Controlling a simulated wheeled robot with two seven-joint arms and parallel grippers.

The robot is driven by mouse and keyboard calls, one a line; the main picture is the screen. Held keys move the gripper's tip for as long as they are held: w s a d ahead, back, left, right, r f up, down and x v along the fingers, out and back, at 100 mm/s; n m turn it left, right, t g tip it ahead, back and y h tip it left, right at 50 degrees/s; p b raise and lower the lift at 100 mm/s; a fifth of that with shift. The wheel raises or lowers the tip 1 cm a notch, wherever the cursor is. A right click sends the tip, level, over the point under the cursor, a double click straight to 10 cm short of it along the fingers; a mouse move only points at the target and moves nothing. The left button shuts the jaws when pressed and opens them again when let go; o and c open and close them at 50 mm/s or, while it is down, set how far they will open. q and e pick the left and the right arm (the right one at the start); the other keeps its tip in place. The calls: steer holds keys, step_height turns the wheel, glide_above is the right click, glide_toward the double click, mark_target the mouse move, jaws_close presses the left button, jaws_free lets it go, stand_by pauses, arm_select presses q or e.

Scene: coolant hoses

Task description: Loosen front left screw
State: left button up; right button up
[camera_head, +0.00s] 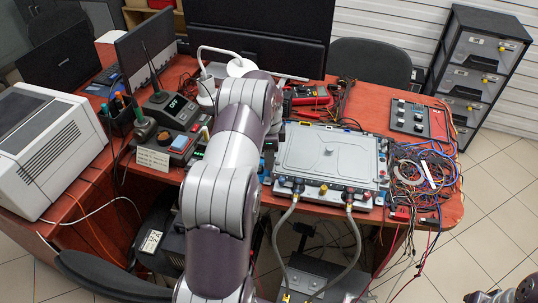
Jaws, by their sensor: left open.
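A grey, flat-lidded unit (330,155) lies on the red-brown desk, with a row of fittings along its front edge. Two grey hoses hang from that edge: the left hose (281,235) from a fitting near the front left corner, the right hose (356,235) further right. The individual screws are too small to tell apart. My left arm rises through the middle and bends down beside the unit's left side. My left gripper (268,160) is largely hidden behind the arm, near the front left corner; it is open. I cannot tell whether it touches anything. My right gripper is out of view.
A tangle of coloured cables (425,170) lies right of the unit. A soldering station (170,108) and small devices stand to the left, with a white printer-like box (45,140) beyond. Monitors (265,35) stand behind. A black drawer cabinet (475,70) is at the right.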

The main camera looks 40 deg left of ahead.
arm_select(q)
steer(key=shift+d, duration=0.1)
jaws_close()
